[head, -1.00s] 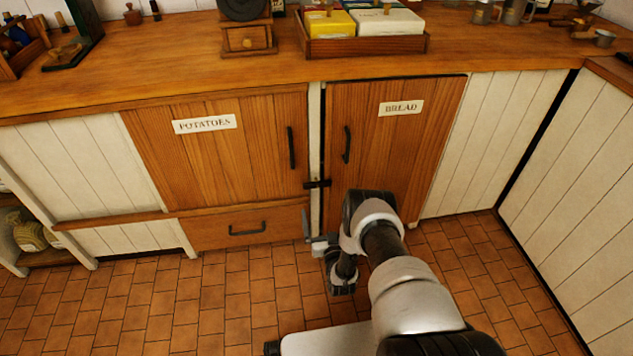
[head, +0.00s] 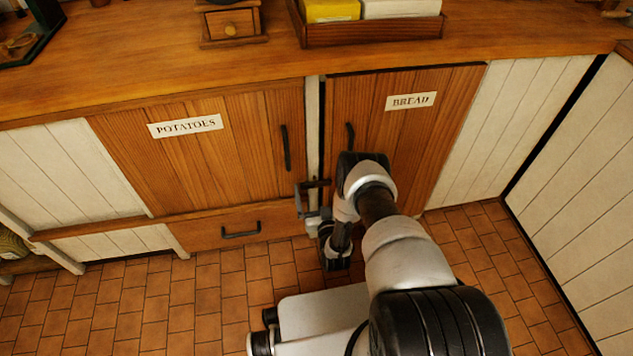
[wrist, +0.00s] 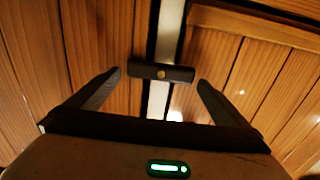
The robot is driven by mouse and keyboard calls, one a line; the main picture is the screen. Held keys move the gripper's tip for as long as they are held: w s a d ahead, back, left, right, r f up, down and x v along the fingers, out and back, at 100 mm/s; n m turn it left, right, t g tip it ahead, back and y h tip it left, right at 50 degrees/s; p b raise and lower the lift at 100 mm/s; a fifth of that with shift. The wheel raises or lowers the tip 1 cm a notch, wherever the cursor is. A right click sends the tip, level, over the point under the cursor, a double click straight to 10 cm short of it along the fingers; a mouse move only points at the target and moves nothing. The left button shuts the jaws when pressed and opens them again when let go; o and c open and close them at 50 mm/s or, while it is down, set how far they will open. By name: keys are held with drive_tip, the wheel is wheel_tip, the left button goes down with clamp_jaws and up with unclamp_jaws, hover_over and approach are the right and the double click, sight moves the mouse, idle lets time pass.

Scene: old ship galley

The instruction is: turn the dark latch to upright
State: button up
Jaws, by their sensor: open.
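The dark latch (wrist: 174,73) is a short bar with a brass pivot in its middle. In the wrist view it lies about level across the pale post between the two cupboard doors. In the head view the latch (head: 318,183) sits low between the doors, partly behind my arm. My gripper (wrist: 158,82) is open and empty. Its fingers stand apart, one to each side of the latch's ends, with gaps showing. I cannot tell how far in front of the latch the fingertips are. In the head view my gripper (head: 303,200) is at the latch, partly hidden by my wrist.
The potatoes door (head: 220,150) is on the left and the bread door (head: 440,130) on the right; both look shut. Each has a dark vertical handle. A drawer (head: 215,231) is below the potatoes door. The wooden counter (head: 180,60) overhangs above. Tiled floor (head: 130,310) is clear at left.

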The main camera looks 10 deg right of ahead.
drive_tip(key=shift+c, duration=0.3)
drive_tip(key=c, duration=0.9)
drive_tip(key=shift+o, duration=0.2)
